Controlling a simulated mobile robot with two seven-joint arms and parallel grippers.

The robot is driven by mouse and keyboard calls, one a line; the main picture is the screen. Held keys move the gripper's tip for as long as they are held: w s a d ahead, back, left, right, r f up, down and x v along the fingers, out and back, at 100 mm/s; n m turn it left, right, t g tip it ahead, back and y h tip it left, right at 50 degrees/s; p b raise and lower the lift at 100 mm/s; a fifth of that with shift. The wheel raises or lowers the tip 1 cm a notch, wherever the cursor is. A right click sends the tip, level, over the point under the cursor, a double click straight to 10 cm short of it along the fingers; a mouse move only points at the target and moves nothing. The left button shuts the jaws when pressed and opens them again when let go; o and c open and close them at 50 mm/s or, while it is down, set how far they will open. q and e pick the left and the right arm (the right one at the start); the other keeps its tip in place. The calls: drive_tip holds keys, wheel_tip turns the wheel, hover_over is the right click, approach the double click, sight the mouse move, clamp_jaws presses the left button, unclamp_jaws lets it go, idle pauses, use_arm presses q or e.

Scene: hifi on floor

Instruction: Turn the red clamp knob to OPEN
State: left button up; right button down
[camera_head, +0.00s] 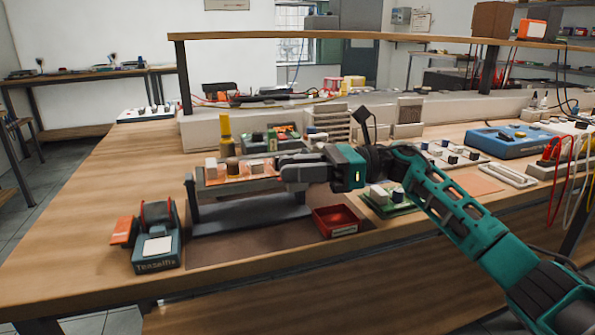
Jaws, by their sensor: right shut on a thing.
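A dark board holder (250,213) stands on the workbench, with a copper-coloured board (238,180) carrying several parts held level between its uprights. My right arm comes in from the right. Its gripper (283,172) is at the right end of the holder, with its fingers shut at the clamp end. The red clamp knob is hidden by the fingers, so its turn angle and any OPEN mark cannot be read. My left gripper is not in view.
A red tray (337,222) sits under my right gripper. A green circuit board (388,205) lies beside it. A teal and orange dispenser (157,246) stands at the left front. A blue instrument (512,138) is at the right. The bench's left side is clear.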

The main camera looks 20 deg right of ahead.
drive_tip(key=shift+a, duration=0.1)
drive_tip(key=c, duration=1)
unclamp_jaws()
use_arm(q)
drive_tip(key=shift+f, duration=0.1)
use_arm(e)
drive_tip(key=shift+o, duration=0.2)
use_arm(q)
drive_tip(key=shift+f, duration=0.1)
use_arm(e)
drive_tip(key=shift+d, duration=0.2)
